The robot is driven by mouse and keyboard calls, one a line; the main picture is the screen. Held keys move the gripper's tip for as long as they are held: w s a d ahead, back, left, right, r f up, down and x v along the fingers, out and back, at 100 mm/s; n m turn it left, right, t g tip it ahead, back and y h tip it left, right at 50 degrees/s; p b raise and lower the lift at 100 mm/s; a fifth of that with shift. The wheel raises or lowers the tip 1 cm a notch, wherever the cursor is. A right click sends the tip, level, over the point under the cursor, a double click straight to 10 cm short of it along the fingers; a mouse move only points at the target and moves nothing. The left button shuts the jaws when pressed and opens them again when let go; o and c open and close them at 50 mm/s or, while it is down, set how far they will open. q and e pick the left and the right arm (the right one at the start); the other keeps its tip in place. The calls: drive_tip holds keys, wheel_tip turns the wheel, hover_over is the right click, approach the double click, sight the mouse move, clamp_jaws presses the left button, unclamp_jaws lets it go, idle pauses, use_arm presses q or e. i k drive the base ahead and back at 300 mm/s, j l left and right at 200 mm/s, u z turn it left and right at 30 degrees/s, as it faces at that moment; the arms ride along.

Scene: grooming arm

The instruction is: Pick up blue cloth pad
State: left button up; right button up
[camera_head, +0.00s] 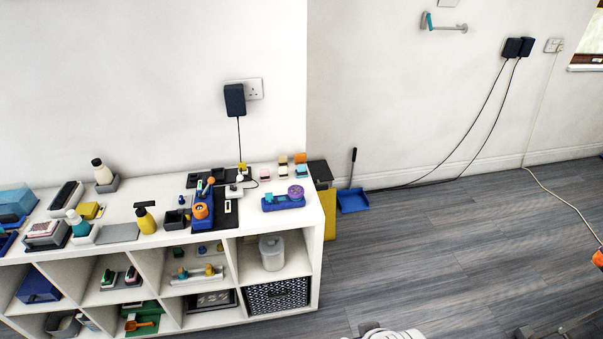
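I cannot pick out a blue cloth pad with certainty. Several blue things show in the head view. A light blue box (16,199) stands at the far left of the white shelf unit's top, with small dark blue items (10,219) at its front, cut by the picture edge. A dark blue block (38,287) lies in a left compartment of the unit. A blue holder (283,204) with a purple round item is near the top's right end.
The white shelf unit (316,235) stands against the wall, its top crowded with bottles, brushes and holders. A blue dustpan (353,201) and yellow panel (328,213) are beside its right end. Cables cross the floor at right. The grey floor (430,240) is largely clear.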

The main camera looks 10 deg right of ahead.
sight(300, 172)
drive_tip(key=i+u, duration=0.1)
drive_tip(key=i, duration=1.4)
